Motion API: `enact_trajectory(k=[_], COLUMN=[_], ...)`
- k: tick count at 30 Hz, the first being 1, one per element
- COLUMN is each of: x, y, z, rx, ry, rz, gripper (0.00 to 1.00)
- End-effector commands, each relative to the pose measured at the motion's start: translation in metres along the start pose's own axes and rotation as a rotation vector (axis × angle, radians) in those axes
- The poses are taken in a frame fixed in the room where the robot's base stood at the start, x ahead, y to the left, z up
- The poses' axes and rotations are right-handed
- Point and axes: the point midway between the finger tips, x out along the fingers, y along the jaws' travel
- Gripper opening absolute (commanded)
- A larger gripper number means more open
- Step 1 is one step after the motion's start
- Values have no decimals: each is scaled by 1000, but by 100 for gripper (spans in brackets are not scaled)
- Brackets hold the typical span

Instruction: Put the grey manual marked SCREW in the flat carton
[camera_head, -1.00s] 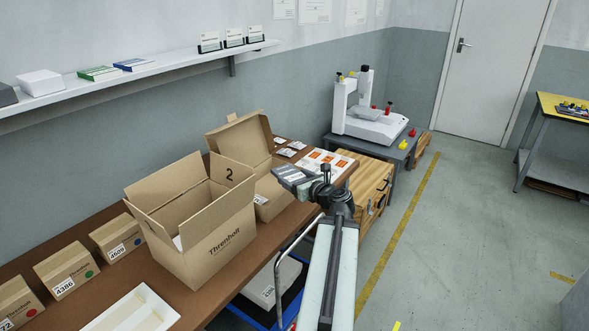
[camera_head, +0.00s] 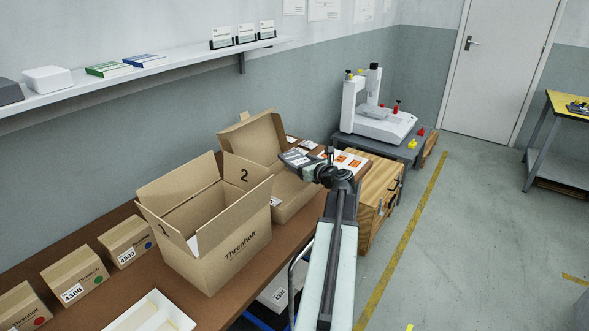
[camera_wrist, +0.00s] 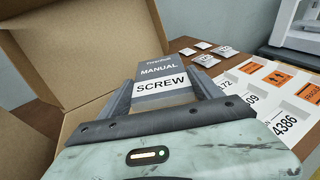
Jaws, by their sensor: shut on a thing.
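The grey manual marked SCREW (camera_wrist: 158,78) is held between the fingers of my gripper (camera_wrist: 165,92) in the wrist view. In the head view my gripper (camera_head: 308,163) is shut on the manual (camera_head: 295,158), at the right side of the open carton behind the big box. This carton, which looks like the flat carton (camera_head: 292,198), has its lid (camera_head: 254,140) raised at the back. In the wrist view the raised lid (camera_wrist: 85,50) stands to the left of and behind the manual. The carton's inside is mostly hidden by the big box and my arm.
A tall open Threnholt box (camera_head: 235,250) marked 2 stands left of the carton. White and orange label sheets (camera_head: 350,162) lie right of my gripper, with small cards (camera_wrist: 205,46) beyond. Several small closed boxes (camera_head: 75,275) line the bench at left. A shelf (camera_head: 150,75) runs above.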

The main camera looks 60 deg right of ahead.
Motion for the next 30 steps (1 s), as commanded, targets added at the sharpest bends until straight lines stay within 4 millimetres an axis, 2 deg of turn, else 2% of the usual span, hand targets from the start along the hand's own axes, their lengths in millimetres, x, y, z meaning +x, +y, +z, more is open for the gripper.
enact_trajectory(k=[3, 6, 13, 18, 19, 21, 30], x=[5, 9, 12, 14, 13, 13, 13], y=[-7, -6, 1, 2, 2, 2, 1], z=[-27, -39, -34, -39, -38, -37, -36], rx=[1, 1, -1, -1, -1, -1, -1], ry=[0, 0, 0, 0, 0, 0, 0], rz=[-6, -4, 7, 8, 8, 8, 7], gripper=[31, 31, 31, 31, 80, 96, 96])
